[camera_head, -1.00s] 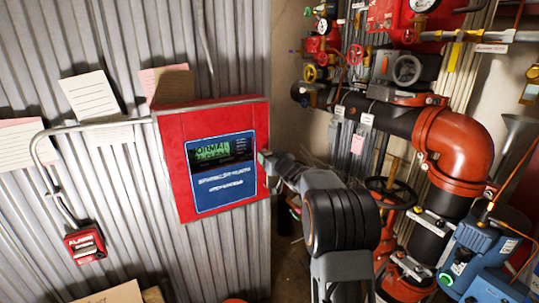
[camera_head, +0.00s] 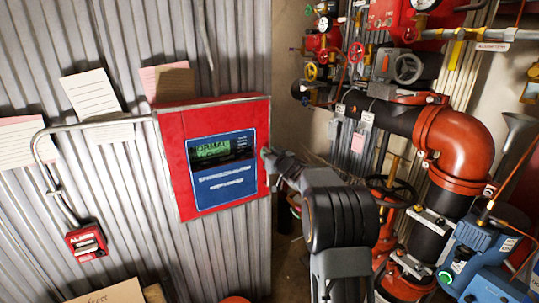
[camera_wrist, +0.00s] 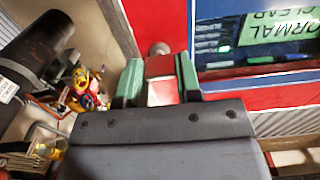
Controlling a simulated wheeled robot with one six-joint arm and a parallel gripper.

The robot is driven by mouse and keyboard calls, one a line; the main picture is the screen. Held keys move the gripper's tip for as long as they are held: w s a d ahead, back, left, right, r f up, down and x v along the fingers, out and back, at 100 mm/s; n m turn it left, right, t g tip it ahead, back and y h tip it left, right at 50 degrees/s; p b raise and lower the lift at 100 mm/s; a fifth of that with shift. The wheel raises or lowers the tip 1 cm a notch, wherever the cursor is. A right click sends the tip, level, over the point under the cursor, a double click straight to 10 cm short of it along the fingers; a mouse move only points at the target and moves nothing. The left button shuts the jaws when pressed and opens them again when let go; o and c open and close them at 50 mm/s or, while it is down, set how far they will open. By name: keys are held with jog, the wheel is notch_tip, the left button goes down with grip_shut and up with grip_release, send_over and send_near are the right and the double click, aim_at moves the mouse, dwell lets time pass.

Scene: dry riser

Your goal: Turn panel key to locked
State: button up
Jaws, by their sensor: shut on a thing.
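The red alarm panel (camera_head: 178,165) hangs on the corrugated wall, with a blue face and a green display (camera_head: 212,148) reading "NORMAL". The display also shows in the wrist view (camera_wrist: 275,28), where "NORMAL" and "CLEAR" can be read. My gripper (camera_head: 267,157) is at the panel's right edge. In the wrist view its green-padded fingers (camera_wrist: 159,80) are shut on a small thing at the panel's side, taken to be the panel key. A small round grey part (camera_wrist: 160,48) shows just beyond the fingertips. The key is mostly hidden, so its angle cannot be told.
A black pipe with an orange-red elbow (camera_head: 455,150), valves and gauges fill the right side. A red alarm pull box (camera_head: 87,243) and paper notes (camera_head: 90,92) are on the left wall.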

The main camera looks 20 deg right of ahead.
jog(key=shift+f, duration=0.1)
jog(key=shift+n+b, duration=5.15)
jog(key=shift+n, duration=3.65)
jog(key=o, duration=0.9)
